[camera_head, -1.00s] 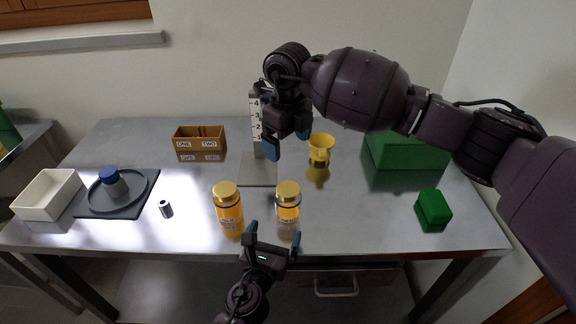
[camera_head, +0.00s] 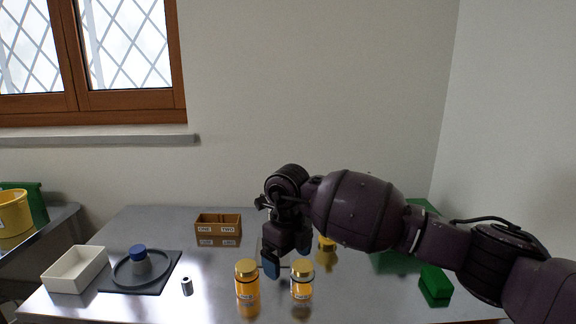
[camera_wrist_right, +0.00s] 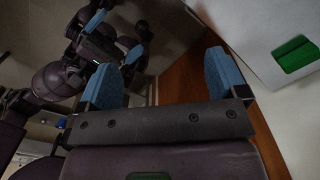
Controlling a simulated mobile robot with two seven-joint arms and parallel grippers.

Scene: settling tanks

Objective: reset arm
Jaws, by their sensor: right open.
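My right gripper (camera_head: 287,256) hangs above the steel table in the head view, just behind the two yellow bottles in the picture. Its blue fingers are apart with nothing between them, as the right wrist view (camera_wrist_right: 163,78) also shows. My left gripper (camera_wrist_right: 113,40) shows at the upper left of the right wrist view, its two blue fingers apart. It is out of the head view.
Gold-capped bottles (camera_head: 247,283) (camera_head: 302,282) stand on the table (camera_head: 205,265). A labelled wooden box (camera_head: 218,229), yellow funnel (camera_head: 327,244), white tray (camera_head: 75,270), blue-topped item (camera_head: 139,256) and green box (camera_head: 436,284) surround them.

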